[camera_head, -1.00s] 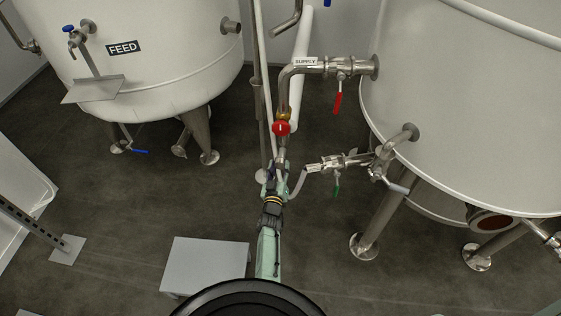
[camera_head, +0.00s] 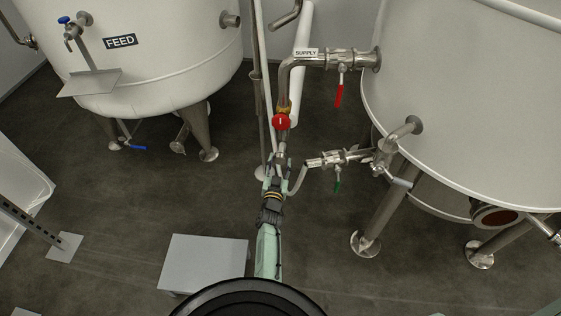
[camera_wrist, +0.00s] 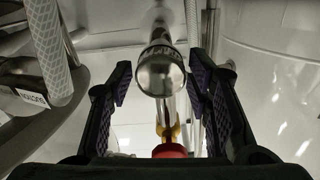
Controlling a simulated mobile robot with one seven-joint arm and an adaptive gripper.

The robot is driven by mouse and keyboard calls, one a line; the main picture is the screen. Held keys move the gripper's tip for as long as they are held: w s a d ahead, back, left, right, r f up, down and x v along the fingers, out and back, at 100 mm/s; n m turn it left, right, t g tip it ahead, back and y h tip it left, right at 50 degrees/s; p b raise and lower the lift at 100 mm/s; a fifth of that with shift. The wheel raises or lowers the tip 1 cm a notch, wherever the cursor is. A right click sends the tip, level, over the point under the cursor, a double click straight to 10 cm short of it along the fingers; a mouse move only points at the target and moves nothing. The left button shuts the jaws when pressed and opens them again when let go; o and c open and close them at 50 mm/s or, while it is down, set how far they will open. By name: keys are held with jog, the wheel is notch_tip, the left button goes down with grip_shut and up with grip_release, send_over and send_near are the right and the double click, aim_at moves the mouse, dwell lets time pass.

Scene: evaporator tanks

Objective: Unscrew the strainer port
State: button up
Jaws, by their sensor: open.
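The strainer port shows in the wrist view as a round bare-steel end cap (camera_wrist: 160,78) on a pipe, between my two fingers and apart from both. In the head view a short steel fitting (camera_head: 281,155), probably this port, sits on the pipe below a red round handle (camera_head: 281,121), at the tip of my gripper. My gripper (camera_head: 279,172) is open and empty; in the wrist view its dark padded fingers (camera_wrist: 162,82) stand on either side of the cap. In the head view the fingers partly hide the fitting.
The feed tank (camera_head: 150,50) stands left and a large white tank (camera_head: 470,110) right. A supply valve with a red lever (camera_head: 339,95) and a lower valve with a green lever (camera_head: 337,184) are right of the pipe. A grey platform (camera_head: 205,262) is left of my arm.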

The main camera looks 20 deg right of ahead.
jog(key=shift+f+m+b, duration=0.2)
jog(key=shift+m+b, duration=0.5)
jog(key=shift+m, duration=0.5)
jog(key=m+b, duration=0.1)
jog(key=m, duration=0.2)
jog(key=shift+r, duration=0.15)
jog(key=m+b, duration=0.1)
jog(key=m, duration=0.1)
jog(key=shift+a+m, duration=0.1)
jog(key=shift+m, duration=0.3)
jog(key=m+b, duration=0.2)
jog(key=m, duration=0.4)
jog(key=shift+m, duration=0.3)
jog(key=m+b, duration=0.1)
jog(key=m, duration=0.4)
jog(key=shift+b, duration=0.4)
jog(key=m, duration=0.3)
jog(key=shift+b, duration=0.4)
jog(key=m, duration=0.3)
jog(key=shift+r, duration=0.15)
jog(key=shift+c, duration=0.2)
